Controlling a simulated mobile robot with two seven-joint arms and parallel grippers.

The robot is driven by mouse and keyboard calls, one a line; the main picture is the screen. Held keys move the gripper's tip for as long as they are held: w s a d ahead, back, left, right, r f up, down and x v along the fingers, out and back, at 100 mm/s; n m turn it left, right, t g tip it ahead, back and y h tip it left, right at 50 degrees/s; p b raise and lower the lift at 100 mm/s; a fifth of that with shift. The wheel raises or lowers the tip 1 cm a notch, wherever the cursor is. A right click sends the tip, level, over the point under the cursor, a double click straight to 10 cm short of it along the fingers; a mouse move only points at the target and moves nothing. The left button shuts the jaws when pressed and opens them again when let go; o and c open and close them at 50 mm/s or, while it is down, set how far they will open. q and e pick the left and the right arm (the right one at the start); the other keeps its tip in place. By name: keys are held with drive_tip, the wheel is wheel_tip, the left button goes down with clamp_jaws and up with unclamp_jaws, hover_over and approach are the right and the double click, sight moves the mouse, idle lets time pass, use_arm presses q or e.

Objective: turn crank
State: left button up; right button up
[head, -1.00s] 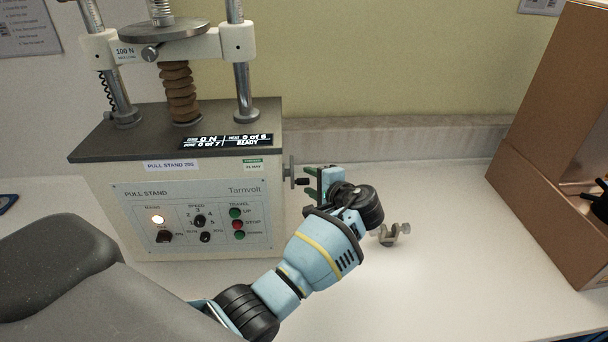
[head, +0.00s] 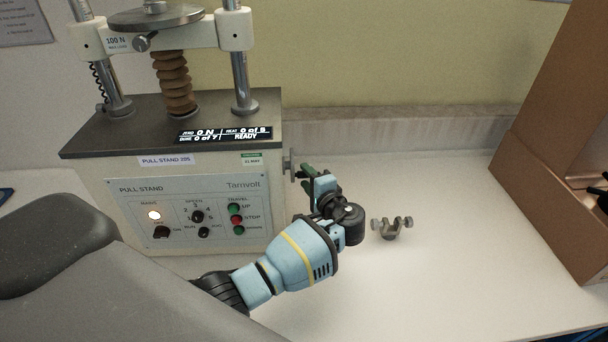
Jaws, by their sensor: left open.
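The pull stand (head: 122,217) is a cream box with a dark top plate, and it stands on the bench at the left. Its small metal crank (head: 289,164) sticks out of the box's right side. The crank's dark handle is mostly hidden by my gripper. The display (head: 225,134) reads 0 N and READY. My right gripper is out of view.
A small metal clamp (head: 391,228) lies on the bench right of my gripper. A brown cardboard box (head: 545,215) stands at the far right. The white bench (head: 440,190) between is mostly clear. The wall is close behind.

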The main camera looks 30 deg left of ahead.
use_arm(q)
drive_tip(key=shift+x, duration=1.1)
clamp_jaws()
drive_tip(key=shift+s+d, duration=0.1)
drive_tip(key=shift+s+d+r+m+g+h, duration=0.15)
drive_tip(key=shift+m+g+h, duration=0.15)
drive_tip(key=shift+g+h, duration=0.3)
drive_tip(key=shift+s+d+m+g+h, duration=0.1)
drive_tip(key=shift+s+m+g+h, duration=0.15)
drive_tip(key=shift+g+h, duration=0.35)
drive_tip(key=shift+s+d+r+m+g+h, duration=0.15)
drive_tip(key=shift+m+g+h, duration=0.1)
drive_tip(key=shift+g+h, duration=0.3)
drive_tip(key=shift+s+d+r+m+g+h, duration=0.1)
drive_tip(key=shift+s+m+g+h, duration=0.1)
drive_tip(key=shift+g+h, duration=0.35)
